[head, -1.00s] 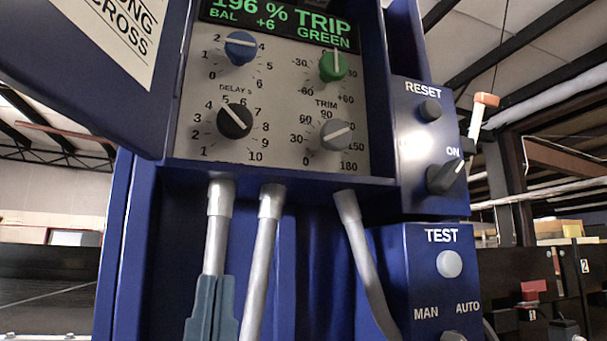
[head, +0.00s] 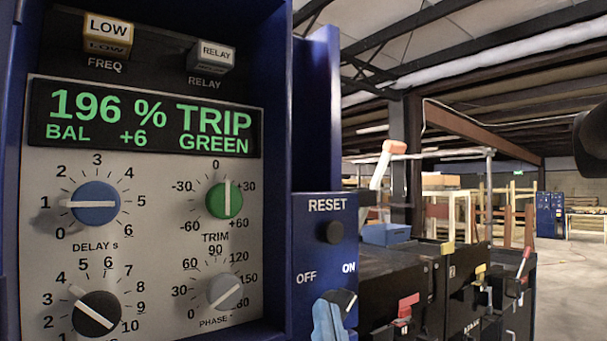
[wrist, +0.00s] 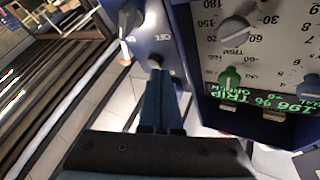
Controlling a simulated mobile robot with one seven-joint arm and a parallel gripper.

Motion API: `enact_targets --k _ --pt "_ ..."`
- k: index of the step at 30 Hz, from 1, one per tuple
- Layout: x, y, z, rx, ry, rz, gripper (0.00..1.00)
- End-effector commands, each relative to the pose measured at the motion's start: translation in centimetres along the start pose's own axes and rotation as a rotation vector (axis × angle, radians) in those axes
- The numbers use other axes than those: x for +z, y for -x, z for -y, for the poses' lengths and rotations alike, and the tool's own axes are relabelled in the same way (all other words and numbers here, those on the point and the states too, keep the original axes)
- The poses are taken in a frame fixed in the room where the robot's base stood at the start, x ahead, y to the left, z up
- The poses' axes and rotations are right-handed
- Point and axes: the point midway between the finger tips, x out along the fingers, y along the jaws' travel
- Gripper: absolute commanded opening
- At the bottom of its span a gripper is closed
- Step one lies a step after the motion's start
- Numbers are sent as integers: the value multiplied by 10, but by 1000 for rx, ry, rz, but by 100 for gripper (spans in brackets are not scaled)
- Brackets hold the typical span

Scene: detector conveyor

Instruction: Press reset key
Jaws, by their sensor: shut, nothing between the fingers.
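The reset key (head: 330,232) is a round black button under the word RESET on a blue side box (head: 312,262), right of the display panel. My gripper (head: 325,300) is shut and empty. In the head view its blue-grey fingers show below the key, partly in front of the OFF/ON selector (head: 345,300). In the wrist view the shut fingers (wrist: 158,75) point at the blue box, and a dark round button, likely the reset key (wrist: 155,62), shows at their tips. I cannot tell whether they touch it.
The display (head: 145,118) reads 196 % TRIP, BAL +6, GREEN. Several knobs, such as the blue delay knob (head: 95,203) and green trim knob (head: 224,200), sit left of the box. Dark cabinets with coloured handles stand at the right; the floor beyond (head: 580,270) is open.

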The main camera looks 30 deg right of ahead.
Motion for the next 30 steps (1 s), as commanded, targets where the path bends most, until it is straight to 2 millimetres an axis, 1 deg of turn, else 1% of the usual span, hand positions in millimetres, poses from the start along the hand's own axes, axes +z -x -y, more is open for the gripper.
enact_targets --k 1,3,9,12,15,19,30 --pt "-25 -11 -1 33 -11 8 0" --pt "-39 -17 -10 76 -31 21 0" --pt "-74 -30 -34 184 -84 44 0" --pt "-85 -33 -43 223 -105 50 0" --pt "-91 -34 -49 248 -119 53 0" --pt "-92 -34 -54 263 -127 55 0" --pt "-90 -34 -54 262 -128 55 0"
